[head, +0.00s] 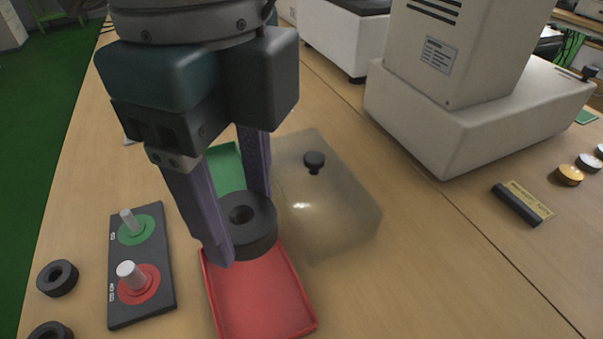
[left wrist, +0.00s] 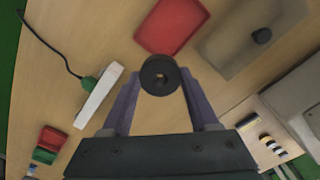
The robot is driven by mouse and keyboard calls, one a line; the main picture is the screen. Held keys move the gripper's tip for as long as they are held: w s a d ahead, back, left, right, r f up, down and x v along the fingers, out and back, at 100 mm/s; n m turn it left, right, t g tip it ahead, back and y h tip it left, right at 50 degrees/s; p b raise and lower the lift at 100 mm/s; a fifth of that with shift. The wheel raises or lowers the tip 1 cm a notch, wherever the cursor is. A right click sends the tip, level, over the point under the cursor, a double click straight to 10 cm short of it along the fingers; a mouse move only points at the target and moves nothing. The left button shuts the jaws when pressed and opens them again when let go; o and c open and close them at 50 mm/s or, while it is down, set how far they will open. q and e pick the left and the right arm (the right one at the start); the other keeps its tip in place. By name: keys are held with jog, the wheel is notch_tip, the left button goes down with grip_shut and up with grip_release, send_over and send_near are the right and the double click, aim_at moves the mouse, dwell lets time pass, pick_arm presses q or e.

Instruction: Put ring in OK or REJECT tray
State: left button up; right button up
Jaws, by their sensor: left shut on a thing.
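My left gripper (head: 238,222) is shut on a black ring (head: 254,239) with a round center hole. In the head view it holds the ring over the far end of the red tray (head: 258,300). A green tray (head: 226,166) lies behind, partly hidden by my gripper fingers. In the left wrist view the ring (left wrist: 160,84) sits between the purple fingers, and the red tray (left wrist: 172,27) lies beyond it, empty where visible. My right gripper is in neither view.
A black gauge plate (head: 142,261) with a green-ringed and a red-ringed pin stands left. Black rings (head: 57,278) lie at the far left. A clear cover (head: 338,215) with a black knob stands right of the trays. A large beige machine (head: 460,110) stands behind.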

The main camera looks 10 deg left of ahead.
pick_arm(q)
notch_tip(320, 180, down, 10)
jog(key=b, duration=0.6)
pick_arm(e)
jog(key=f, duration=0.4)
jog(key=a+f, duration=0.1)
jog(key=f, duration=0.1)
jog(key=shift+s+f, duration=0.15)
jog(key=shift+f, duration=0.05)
pick_arm(q)
jog(key=b, duration=0.1)
send_over(264, 319)
notch_tip(264, 319, down, 4)
jog(key=shift+f, duration=0.25)
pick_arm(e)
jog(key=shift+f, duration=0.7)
pick_arm(q)
notch_tip(264, 319, down, 5)
jog(key=shift+f+b, duration=0.1)
jog(key=shift+b, duration=0.7)
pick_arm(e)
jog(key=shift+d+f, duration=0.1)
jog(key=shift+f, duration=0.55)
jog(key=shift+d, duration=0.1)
